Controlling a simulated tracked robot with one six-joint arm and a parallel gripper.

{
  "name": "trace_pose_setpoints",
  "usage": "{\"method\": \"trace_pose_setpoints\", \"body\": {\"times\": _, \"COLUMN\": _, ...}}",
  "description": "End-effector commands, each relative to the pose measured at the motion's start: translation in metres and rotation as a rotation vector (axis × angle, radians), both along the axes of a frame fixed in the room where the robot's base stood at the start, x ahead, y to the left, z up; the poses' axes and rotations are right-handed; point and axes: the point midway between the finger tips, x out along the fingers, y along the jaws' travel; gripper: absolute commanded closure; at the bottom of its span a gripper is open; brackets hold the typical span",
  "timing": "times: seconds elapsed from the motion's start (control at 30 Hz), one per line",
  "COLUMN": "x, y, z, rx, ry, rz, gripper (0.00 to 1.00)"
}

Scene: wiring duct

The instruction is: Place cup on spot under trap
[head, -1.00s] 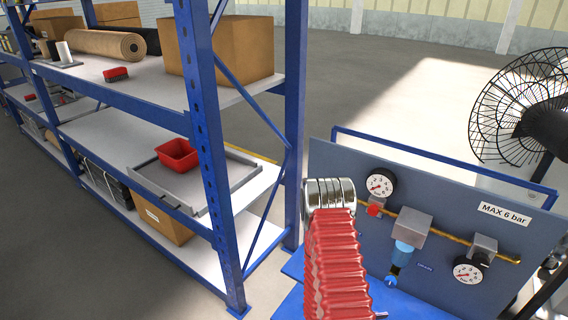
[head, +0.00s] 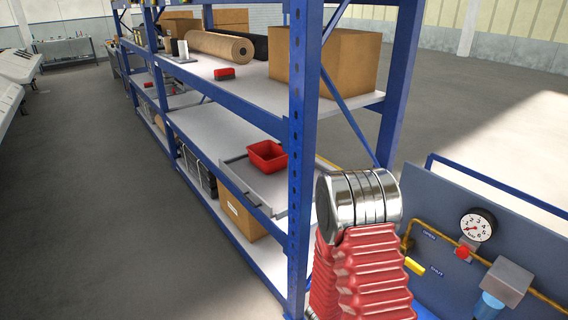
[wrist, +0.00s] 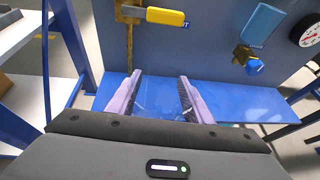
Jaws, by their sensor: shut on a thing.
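My gripper (wrist: 160,78) shows in the wrist view, with its two pale purple fingers apart over the blue bench top (wrist: 232,103). Between them is a clear cup (wrist: 157,103), so faint that only thin outlines show. In the head view the trap (head: 489,306) is cut by the lower edge. The gripper and cup are out of sight there. I cannot make out a marked spot under the trap.
The panel (head: 440,215) carries brass pipe, a gauge (head: 477,226) and a yellow-handled valve (wrist: 166,17), close above the fingers. A blue-framed shelf (head: 303,120) stands left, holding a red bin (head: 267,157) and boxes. Floor (head: 80,150) left of the shelf is open.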

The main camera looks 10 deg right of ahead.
Motion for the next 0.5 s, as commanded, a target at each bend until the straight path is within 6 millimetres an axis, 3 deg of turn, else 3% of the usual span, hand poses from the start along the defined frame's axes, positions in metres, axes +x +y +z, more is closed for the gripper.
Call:
{"method": "trace_pose_setpoints", "body": {"times": 0.2, "x": 0.041, "y": 0.063, "z": 0.036, "rx": 0.001, "ry": -0.005, "rz": 0.133, "gripper": 0.76}}
{"method": "trace_pose_setpoints", "body": {"times": 0.4, "x": 0.061, "y": 0.113, "z": 0.062, "rx": 0.001, "ry": -0.004, "rz": 0.224, "gripper": 0.76}}
{"method": "trace_pose_setpoints", "body": {"times": 0.5, "x": 0.065, "y": 0.127, "z": 0.069, "rx": 0.001, "ry": -0.001, "rz": 0.249, "gripper": 0.76}}
